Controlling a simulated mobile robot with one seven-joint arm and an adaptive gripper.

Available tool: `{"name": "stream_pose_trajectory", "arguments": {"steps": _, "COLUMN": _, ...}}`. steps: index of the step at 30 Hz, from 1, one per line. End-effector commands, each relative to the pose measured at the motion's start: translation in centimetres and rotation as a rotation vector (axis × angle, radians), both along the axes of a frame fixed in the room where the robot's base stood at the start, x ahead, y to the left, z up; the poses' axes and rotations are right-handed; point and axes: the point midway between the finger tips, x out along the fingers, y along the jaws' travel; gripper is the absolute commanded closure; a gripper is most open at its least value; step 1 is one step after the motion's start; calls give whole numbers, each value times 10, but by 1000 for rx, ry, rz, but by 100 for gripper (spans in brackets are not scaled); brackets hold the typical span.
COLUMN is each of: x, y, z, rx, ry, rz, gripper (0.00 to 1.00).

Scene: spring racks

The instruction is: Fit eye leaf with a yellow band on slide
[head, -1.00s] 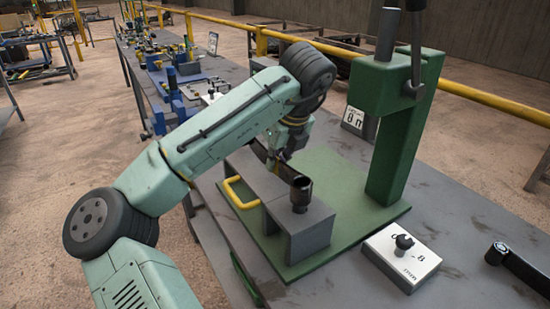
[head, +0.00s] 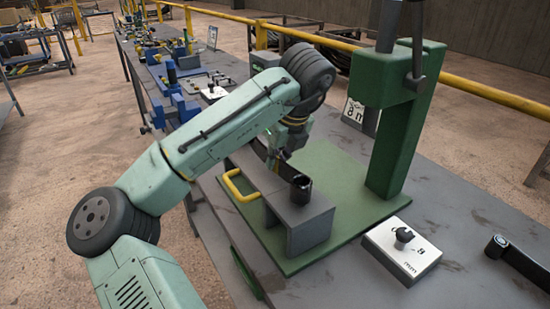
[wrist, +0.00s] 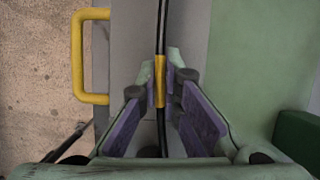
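The eye leaf is a dark strip running from my gripper (head: 279,160) to a black rolled eye (head: 301,189) in the head view. The eye stands upright at the near end of the grey slide (head: 312,226), apparently down on its top; whether a pin is inside is hidden. In the wrist view the black leaf (wrist: 162,20) runs edge-on between my fingers, with its yellow band (wrist: 159,82) at the fingertips. My gripper (wrist: 160,76) is closed around the leaf at the band. The slide has a yellow handle (head: 232,186), also in the wrist view (wrist: 78,55).
The slide lies on a green base plate (head: 345,195) beside a green press column (head: 398,140). A white box with a black knob (head: 402,250) and a black lever (head: 520,262) are at the right. Blue fixtures (head: 180,110) stand farther along the bench.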

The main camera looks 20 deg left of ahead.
Motion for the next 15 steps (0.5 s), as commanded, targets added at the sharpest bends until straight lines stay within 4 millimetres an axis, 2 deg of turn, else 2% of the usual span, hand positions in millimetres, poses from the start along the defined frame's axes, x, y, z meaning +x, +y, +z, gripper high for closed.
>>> {"name": "stream_pose_trajectory", "arguments": {"steps": 1, "x": 0, "y": 0, "z": 2, "rx": 1, "ry": -4, "rz": 0, "gripper": 91}}
{"name": "stream_pose_trajectory", "arguments": {"steps": 10, "x": 0, "y": 0, "z": 1, "rx": 0, "ry": -1, "rz": 0, "gripper": 71}}
{"name": "stream_pose_trajectory", "arguments": {"steps": 15, "x": 0, "y": 0, "z": 0, "rx": 0, "ry": 0, "rz": 0, "gripper": 71}}
